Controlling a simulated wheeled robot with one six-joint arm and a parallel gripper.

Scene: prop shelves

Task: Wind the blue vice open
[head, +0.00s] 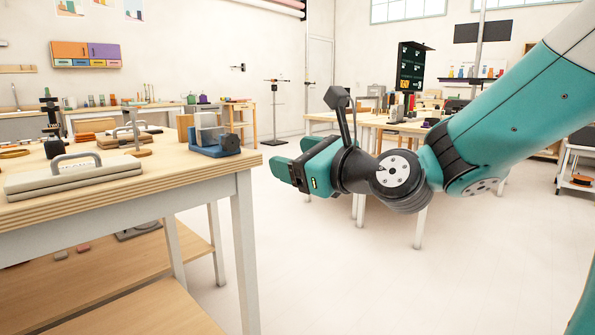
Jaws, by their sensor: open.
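The blue vice (214,151) sits near the right end of the wooden table on the left. A grey block stands on or in it, and I cannot tell whether the jaws touch it. A dark round knob (230,143) shows at the vice's right side, near the table edge. My gripper (277,171) is to the right of the table, apart from the vice, pointing left. It is open, and nothing shows between its fingers. The fingers are seen mostly side-on.
The vice's table (135,181) also holds a grey handled board (75,175), a smaller handled tool (125,137) and a wooden block (185,127). A lower shelf (135,290) is below. The floor right of the table is clear. Another table (385,122) stands behind my arm.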

